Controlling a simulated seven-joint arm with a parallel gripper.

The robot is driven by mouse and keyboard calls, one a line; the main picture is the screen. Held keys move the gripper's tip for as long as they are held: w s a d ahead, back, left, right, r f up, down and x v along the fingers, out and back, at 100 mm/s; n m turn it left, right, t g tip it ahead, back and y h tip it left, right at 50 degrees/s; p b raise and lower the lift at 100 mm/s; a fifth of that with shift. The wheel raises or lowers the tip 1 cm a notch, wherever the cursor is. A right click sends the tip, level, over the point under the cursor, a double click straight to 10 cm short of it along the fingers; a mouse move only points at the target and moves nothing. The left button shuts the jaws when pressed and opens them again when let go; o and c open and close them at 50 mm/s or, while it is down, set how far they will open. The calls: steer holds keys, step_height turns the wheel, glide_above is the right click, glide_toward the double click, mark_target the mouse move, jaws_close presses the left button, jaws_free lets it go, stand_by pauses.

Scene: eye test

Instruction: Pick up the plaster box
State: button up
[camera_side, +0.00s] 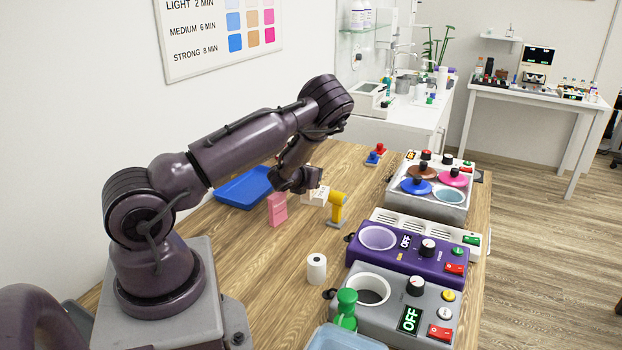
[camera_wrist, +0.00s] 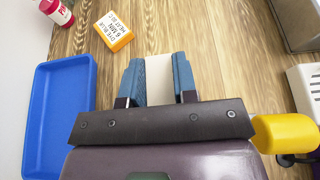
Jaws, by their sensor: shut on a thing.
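The plaster box, a small white box (camera_side: 316,196), is in the side view just right of my gripper (camera_side: 300,182). Its markings are too small to read. In the wrist view the white box (camera_wrist: 159,75) shows between the two blue fingers of my gripper (camera_wrist: 158,82), which are shut on it. Its near end is hidden by the gripper body. I cannot tell if its underside touches the wooden table (camera_side: 262,260).
A yellow tool (camera_side: 337,205) stands close right of the box, and a pink box (camera_side: 277,209) stands left. A blue tray (camera_side: 243,188) lies further left. An orange box (camera_wrist: 114,31) lies beyond the fingers. Machines, including a purple one (camera_side: 400,262), line the right.

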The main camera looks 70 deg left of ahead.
step_height(320, 180, up, 3)
steer(key=shift+d+r, duration=0.1)
steer(key=shift+r, duration=0.1)
steer(key=w+a+r+v, duration=0.1)
steer(key=r+v, duration=0.2)
steer(key=v, duration=1.2)
steer(key=x, duration=0.7)
steer(key=r+x, duration=0.1)
steer(key=x, duration=0.2)
steer(key=shift+w+a, duration=0.35)
steer(key=w+a+f, duration=0.2)
steer(key=f, duration=0.1)
steer(key=w+a+f, duration=0.1)
steer(key=f, duration=0.1)
steer(key=shift+a+f, duration=0.1)
steer(key=shift+w+a+f, duration=0.1)
steer(key=shift+f, duration=0.6)
steer(key=shift+w+a+f, duration=0.15)
steer(key=shift+f, duration=0.5)
steer(key=shift+w+a+f, duration=0.1)
steer(key=shift+f, duration=0.6)
steer(key=shift+f, duration=0.1)
